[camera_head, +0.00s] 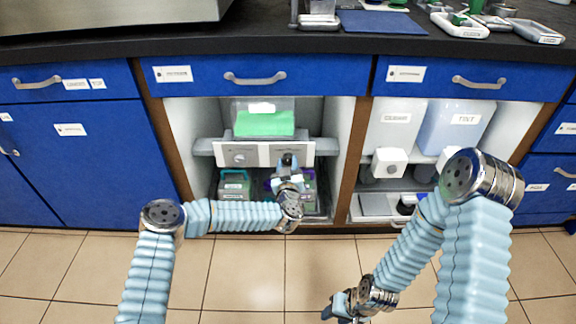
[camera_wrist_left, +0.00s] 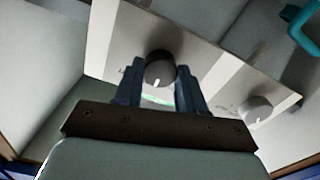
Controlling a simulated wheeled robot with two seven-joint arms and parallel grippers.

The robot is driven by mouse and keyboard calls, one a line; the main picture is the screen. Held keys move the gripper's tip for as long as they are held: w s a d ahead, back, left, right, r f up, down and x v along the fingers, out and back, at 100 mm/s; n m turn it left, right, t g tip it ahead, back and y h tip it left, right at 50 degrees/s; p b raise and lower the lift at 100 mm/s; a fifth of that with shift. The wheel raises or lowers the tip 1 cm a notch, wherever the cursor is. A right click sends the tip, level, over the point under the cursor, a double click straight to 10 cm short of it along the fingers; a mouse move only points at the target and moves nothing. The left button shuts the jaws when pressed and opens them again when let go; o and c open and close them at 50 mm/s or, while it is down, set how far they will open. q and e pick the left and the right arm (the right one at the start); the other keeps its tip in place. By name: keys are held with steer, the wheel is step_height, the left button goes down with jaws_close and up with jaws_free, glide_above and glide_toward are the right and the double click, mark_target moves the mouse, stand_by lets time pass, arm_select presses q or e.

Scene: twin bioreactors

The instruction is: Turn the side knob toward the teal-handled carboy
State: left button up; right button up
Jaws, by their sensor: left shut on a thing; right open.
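A pale panel (camera_head: 272,152) with two grey knobs spans the open cabinet bay. My left gripper (camera_head: 288,160) is at its right part in the head view. In the left wrist view, the left gripper (camera_wrist_left: 161,80) has its fingers on both sides of a round knob (camera_wrist_left: 159,66) and is shut on it. That knob's white mark sits at its lower edge in that view. The other knob (camera_wrist_left: 258,108) is free and also shows in the head view (camera_head: 239,157). The teal-handled carboy (camera_head: 234,187) stands below the panel at left; its teal handle (camera_wrist_left: 303,28) shows in the wrist view. My right gripper (camera_head: 343,306) is open, low over the floor.
A clear box with green contents (camera_head: 264,122) stands above the panel. Another container (camera_head: 309,190) with purple parts is partly hidden behind my left gripper. The right bay holds white (camera_head: 396,127) and bluish (camera_head: 455,128) containers. Blue drawers and a dark counter lie above.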

arm_select(q)
steer(key=n+b, duration=0.3)
steer(key=n, duration=0.1)
steer(key=shift+f, duration=0.2)
steer(key=shift+r+n+b, duration=0.1)
steer(key=shift+n+b, duration=1.65)
steer(key=shift+n, duration=0.45)
steer(key=shift+a, duration=0.1)
steer(key=o, duration=1.1)
steer(key=shift+c, duration=0.2)
steer(key=s+p, duration=0.1)
steer(key=s, duration=1.3)
steer(key=shift+w, duration=0.1)
